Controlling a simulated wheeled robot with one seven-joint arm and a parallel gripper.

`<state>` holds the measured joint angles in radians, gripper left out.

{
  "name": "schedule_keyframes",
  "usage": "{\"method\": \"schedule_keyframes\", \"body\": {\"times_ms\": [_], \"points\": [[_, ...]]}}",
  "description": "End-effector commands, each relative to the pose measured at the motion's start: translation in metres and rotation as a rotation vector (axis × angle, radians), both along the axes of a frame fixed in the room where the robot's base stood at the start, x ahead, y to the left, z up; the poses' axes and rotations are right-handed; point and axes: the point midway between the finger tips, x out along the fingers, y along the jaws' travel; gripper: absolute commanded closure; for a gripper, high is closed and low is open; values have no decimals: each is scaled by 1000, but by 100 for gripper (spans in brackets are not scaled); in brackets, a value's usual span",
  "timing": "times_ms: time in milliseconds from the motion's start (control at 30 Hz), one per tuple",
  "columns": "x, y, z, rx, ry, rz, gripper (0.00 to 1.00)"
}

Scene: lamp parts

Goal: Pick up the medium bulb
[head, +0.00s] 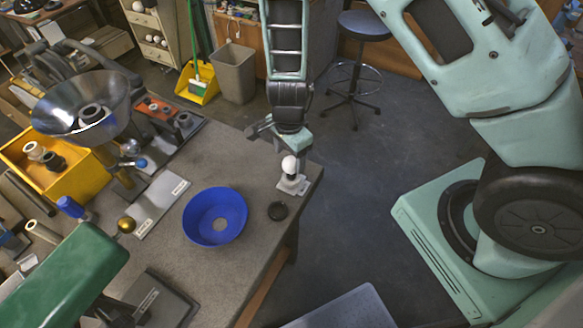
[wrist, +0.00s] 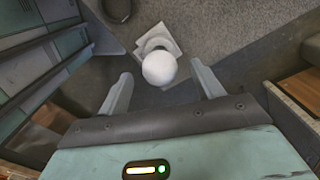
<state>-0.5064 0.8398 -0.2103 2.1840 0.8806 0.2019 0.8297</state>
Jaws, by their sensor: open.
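A white round bulb (head: 290,164) stands upright on a small pale base plate (head: 293,184) near the right corner of the grey workbench. In the wrist view the bulb (wrist: 159,68) lies centred between and slightly beyond the fingertips. My gripper (wrist: 160,84) is open, with one finger on each side of the bulb and a gap on both sides. In the head view my gripper (head: 287,145) is above and around the bulb's top, partly hiding it. No label on the bulb can be read, so its size is not confirmed.
A black ring (head: 278,211) and a blue shade (head: 215,216) lie on the workbench (head: 240,168) near the bulb. A metal bowl-shaped shade (head: 80,105) and a yellow bin (head: 75,178) are at the left. The bench edge is just right of the bulb.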

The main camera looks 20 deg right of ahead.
Motion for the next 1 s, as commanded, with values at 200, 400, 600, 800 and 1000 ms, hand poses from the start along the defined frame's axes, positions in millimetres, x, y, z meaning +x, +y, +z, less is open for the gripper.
{"method": "schedule_keyframes", "body": {"times_ms": [200, 400, 600, 800, 1000], "points": [[0, 0, -15, 1, 1, -1, 34], [-1, -6, -37, 1, 4, -5, 34], [0, -6, -60, 1, 0, -1, 34], [0, -5, -65, 1, -2, 0, 34], [0, -5, -65, 1, -2, 1, 59]]}}
